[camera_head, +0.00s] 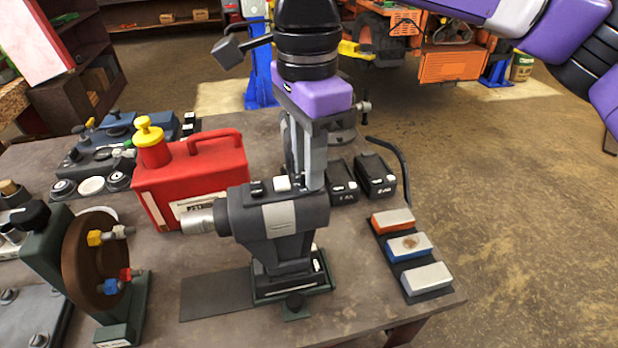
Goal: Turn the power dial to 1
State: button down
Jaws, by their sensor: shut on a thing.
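The dark grey power tool (280,222) stands upright on a dark green base (292,290) near the front of the bench, its silver nose (205,217) pointing left. A black knob (257,188) and a white knob or button (282,184) sit on its top; I cannot read any marks. My gripper (309,184) points down from the purple wrist, its grey fingers at the right end of the tool's top. It is shut on a small part there, apparently the power dial, which the fingers hide. The dial's setting cannot be seen.
A red fuel can (190,177) with a yellow cap stands close behind and left. A brown disc on a green stand (92,258) is at left. Black batteries (374,175) and a rack of coloured blocks (408,249) are at right. The bench front right is clear.

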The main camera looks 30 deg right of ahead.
jog(key=n+b, duration=0.3)
jog(key=n, duration=0.3)
jog(key=n+b, duration=0.1)
jog(key=n, duration=0.5)
jog(key=shift+n+b, duration=0.3)
jog(key=shift+b, duration=0.05)
dwell(0.4)
